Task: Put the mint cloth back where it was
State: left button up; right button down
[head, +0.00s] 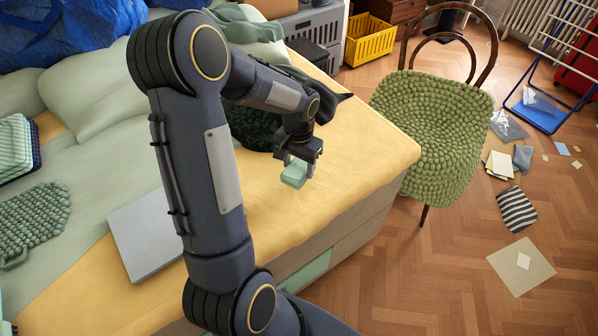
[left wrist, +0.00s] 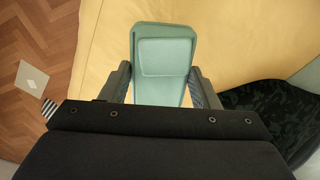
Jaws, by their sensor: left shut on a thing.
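The mint cloth (head: 294,173) is a small folded block with smooth faces. My left gripper (head: 298,157) is shut on it and points down over the yellow cover of the bed, near its right edge. I cannot tell whether the cloth touches the cover. In the left wrist view the mint cloth (left wrist: 162,55) sits between the two fingers of my left gripper (left wrist: 162,88), with yellow cover behind it. My right gripper is not in view.
A dark patterned bag (head: 250,128) lies beside the gripper, partly hidden by my arm. A grey flat box (head: 140,240) and a green knobbly bag (head: 35,220) lie on the bed (head: 345,190). A green chair (head: 435,125) stands close to the bed's right edge. Loose items litter the floor.

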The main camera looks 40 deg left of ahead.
aim_at(299, 166)
pick_arm(q)
jog(key=shift+w+a+f, duration=0.2)
jog(key=shift+w+f, duration=0.1)
jog(key=shift+f, duration=1.7)
jog(key=shift+b, duration=0.3)
jog(key=shift+f, duration=0.2)
jog(key=o, duration=0.9)
jog(key=shift+r, duration=0.1)
